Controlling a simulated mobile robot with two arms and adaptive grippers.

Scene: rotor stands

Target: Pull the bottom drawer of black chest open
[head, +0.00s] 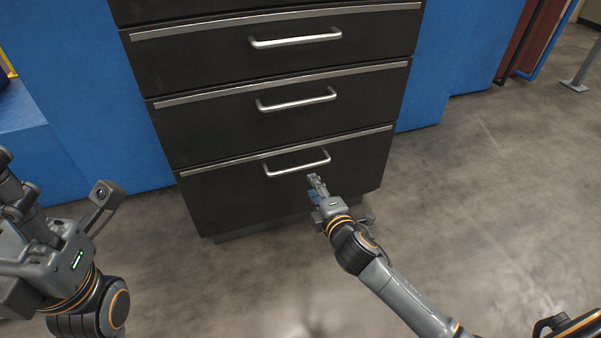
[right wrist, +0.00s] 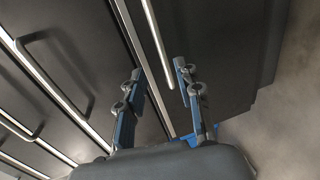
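The black chest (head: 240,217) stands ahead with its drawers shut. Its bottom drawer (head: 235,195) has a silver bar handle (head: 297,172), which also shows in the right wrist view (right wrist: 155,40). My right gripper (head: 314,181) is just in front of the bottom drawer, by the right end of the handle. In the right wrist view my right gripper (right wrist: 157,72) has its two fingers spread, and the handle's end lies in line with the gap between them. Contact cannot be told. My left gripper (head: 14,200) is at the left edge, away from the chest; its fingers are unclear.
Upper drawers with like handles (head: 296,103) are above the bottom one. Blue panels (head: 85,100) stand behind and beside the chest. The grey concrete floor (head: 480,210) is clear in front and to the right. A metal stand foot (head: 575,85) is at the far right.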

